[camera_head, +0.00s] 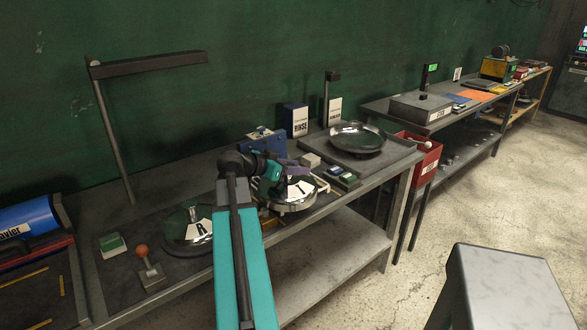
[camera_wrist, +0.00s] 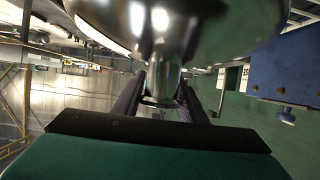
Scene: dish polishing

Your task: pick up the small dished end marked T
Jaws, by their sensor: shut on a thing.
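My gripper (camera_wrist: 161,92) is shut on the short round stem of a shiny metal dish (camera_wrist: 175,22) in the wrist view. The dish's rounded body fills the top of that view, and no letter shows on it there. In the head view my gripper (camera_head: 297,169) is over the bench, at a round dish with a white label (camera_head: 299,189). My arm partly covers this dish, and its letter is not clear. I cannot tell whether it touches what is under it. Another dark dish with a white label (camera_head: 193,232) lies to the left.
A large dark bowl (camera_head: 357,138) sits on a grey tray at the right of the bench. A blue box (camera_head: 262,141) stands behind my gripper and shows in the wrist view (camera_wrist: 285,65). A red-knobbed lever (camera_head: 147,264) and a black post lamp (camera_head: 150,65) stand left.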

